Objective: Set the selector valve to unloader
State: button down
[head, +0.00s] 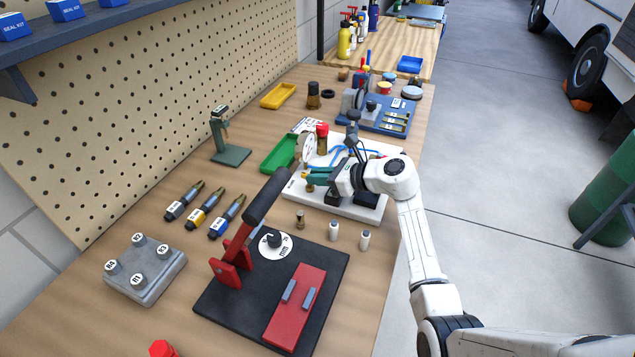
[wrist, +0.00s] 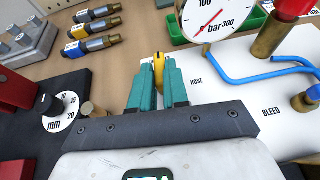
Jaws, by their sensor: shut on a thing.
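A white board (head: 367,207) carries a round gauge, blue tubing and brass fittings; in the wrist view its surface (wrist: 240,108) bears the words HOSE and BLEED. My gripper (head: 312,178) reaches over the board's left end with its green fingers, below the gauge. In the wrist view my gripper (wrist: 159,75) is shut on a narrow yellow piece (wrist: 158,62), which looks like the selector valve's handle. The fingers hide most of it. The valve body and any unloader mark are hidden, so its setting cannot be read.
The gauge (wrist: 207,14) stands close beyond the fingers, and blue tubing (wrist: 250,75) lies to the right. A black press base (head: 225,300) with a red lever frame is at the near left. A green tray (head: 280,153) sits behind the board.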

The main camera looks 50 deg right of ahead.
jog(key=shift+d+n+g+y+b, duration=0.1)
jog(key=shift+n+g+y+b, duration=0.25)
jog(key=shift+n+y, duration=0.25)
jog(key=c, duration=1.1)
grip_release()
jog(key=b+v, duration=0.1)
jog(key=v, duration=0.9)
jog(key=shift+s+d+r, duration=0.1)
jog(key=shift+s+d, duration=0.05)
jog(key=shift+s, duration=0.2)
